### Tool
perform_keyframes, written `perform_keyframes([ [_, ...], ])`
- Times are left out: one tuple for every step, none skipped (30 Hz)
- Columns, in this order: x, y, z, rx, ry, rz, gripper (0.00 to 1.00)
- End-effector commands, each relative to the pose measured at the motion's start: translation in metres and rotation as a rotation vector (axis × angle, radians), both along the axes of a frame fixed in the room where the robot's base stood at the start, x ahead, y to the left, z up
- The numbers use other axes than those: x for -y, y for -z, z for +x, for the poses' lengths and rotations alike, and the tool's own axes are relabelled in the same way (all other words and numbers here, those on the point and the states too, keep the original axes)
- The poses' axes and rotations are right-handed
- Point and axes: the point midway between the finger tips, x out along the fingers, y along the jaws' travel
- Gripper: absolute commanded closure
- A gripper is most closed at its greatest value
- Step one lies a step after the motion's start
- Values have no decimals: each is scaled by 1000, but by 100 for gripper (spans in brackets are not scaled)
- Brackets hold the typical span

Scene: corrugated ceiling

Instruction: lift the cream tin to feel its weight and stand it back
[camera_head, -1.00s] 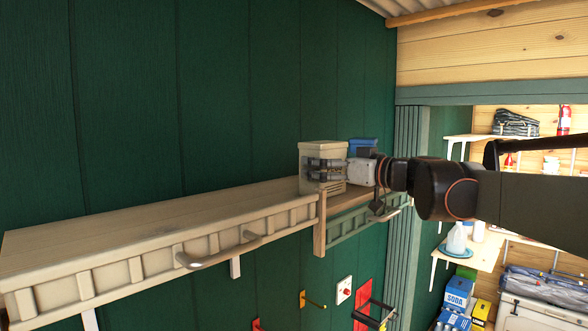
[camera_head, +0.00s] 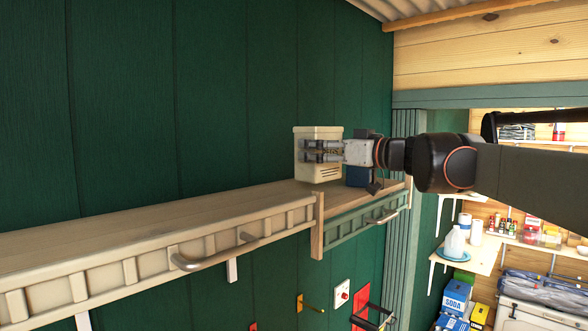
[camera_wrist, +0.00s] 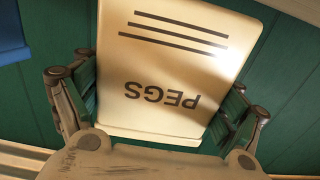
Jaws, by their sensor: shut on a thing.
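The cream tin (camera_head: 318,134) is upright in my gripper, raised just above the wooden shelf near its right end. In the wrist view the tin (camera_wrist: 165,65) fills the middle, with dark stripes and the word PEGS upside down. My gripper (camera_head: 318,151) comes in from the right and is shut on the tin. In the wrist view the fingers of my gripper (camera_wrist: 162,92) press its two sides. The tin's far side is hidden.
The cream-fronted shelf (camera_head: 130,228) has a long bare top to the left. A blue object (camera_head: 357,176) stands on the green-fronted shelf section (camera_head: 365,198), close to the tin and partly behind my gripper. The green wall (camera_head: 220,100) is close behind.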

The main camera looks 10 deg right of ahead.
Motion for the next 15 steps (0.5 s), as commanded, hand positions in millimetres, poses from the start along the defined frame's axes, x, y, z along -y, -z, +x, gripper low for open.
perform_keyframes([
  [-1, -12, -4, 0, 0, 1, 48],
  [-1, -21, -4, 0, 0, 1, 48],
  [-1, -32, -4, 0, 0, 1, 48],
  [-1, -40, -4, 0, 0, 1, 48],
  [-1, -48, -5, 0, 0, 1, 48],
  [-1, -59, -4, 0, 0, 1, 48],
  [-1, -67, -4, 0, 0, 1, 48],
  [-1, -75, -4, 0, 0, 1, 48],
  [-1, -85, -3, 0, 0, 1, 48],
  [-1, -92, -3, 0, 0, 1, 48],
  [-1, -99, -3, 0, 0, 1, 48],
  [-1, -107, -3, 0, 0, 1, 48],
  [-1, -113, -3, 0, 0, 1, 48],
  [-1, -119, -3, 0, 0, 1, 48],
  [-1, -125, -3, 0, 0, 1, 48],
])
